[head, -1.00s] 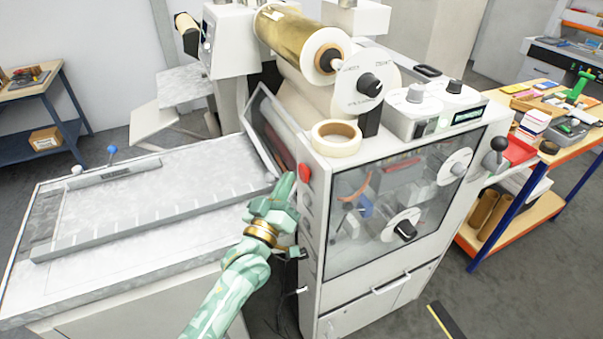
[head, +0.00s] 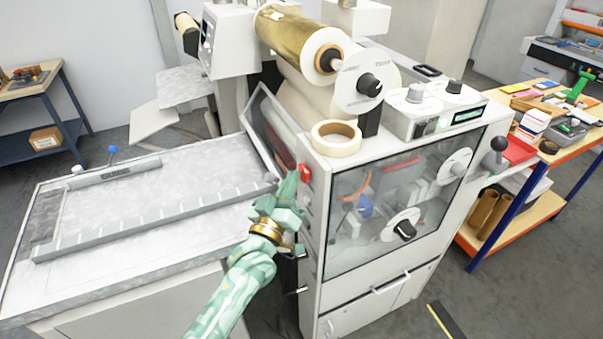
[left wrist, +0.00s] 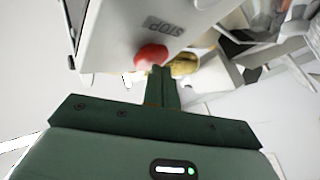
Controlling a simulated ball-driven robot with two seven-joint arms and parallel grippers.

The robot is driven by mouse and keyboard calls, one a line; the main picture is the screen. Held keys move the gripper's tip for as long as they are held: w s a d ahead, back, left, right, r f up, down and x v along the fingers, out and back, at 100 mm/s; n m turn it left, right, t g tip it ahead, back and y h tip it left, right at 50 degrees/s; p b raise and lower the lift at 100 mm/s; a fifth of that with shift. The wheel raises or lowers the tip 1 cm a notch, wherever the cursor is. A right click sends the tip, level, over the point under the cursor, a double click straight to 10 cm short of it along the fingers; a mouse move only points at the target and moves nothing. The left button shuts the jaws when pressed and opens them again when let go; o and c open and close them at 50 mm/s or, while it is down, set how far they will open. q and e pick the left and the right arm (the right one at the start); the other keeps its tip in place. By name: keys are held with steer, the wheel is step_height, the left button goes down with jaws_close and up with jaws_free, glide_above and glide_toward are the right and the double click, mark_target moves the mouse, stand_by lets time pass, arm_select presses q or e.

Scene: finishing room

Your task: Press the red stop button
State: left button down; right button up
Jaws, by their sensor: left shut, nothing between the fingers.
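The red stop button (head: 304,173) sticks out from the left side of the machine's front cabinet. It also shows in the left wrist view (left wrist: 151,56), beside a grey STOP label (left wrist: 165,25). My left gripper (head: 289,182) is shut and empty, with its fingertips right at the button. In the left wrist view the closed fingers (left wrist: 162,74) overlap the button's lower right edge. I cannot tell whether they touch it or whether it is pushed in. My right gripper is not in view.
The machine's cabinet (head: 335,300) stands close on the right of my left gripper. A flat feed table (head: 150,205) lies to its left. A gold foil roll (head: 292,40) and a tape roll (head: 336,138) are above. A cluttered workbench (head: 545,165) stands at right.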

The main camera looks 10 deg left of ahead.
arm_select(q)
steer(key=shift+w+d, duration=0.15)
steer(key=shift+d, duration=0.05)
stand_by(0.3)
stand_by(0.3)
steer(key=shift+s+a+p, duration=0.45)
steer(key=shift+s+a, duration=0.05)
steer(key=shift+a, duration=0.15)
steer(key=shift+a, duration=0.1)
steer(key=shift+s+a+p, duration=0.55)
steer(key=shift+s+a, duration=0.15)
steer(key=shift+a, duration=0.3)
steer(key=shift+s+a+p, duration=0.55)
steer(key=shift+s+a, duration=0.15)
steer(key=shift+a, duration=0.3)
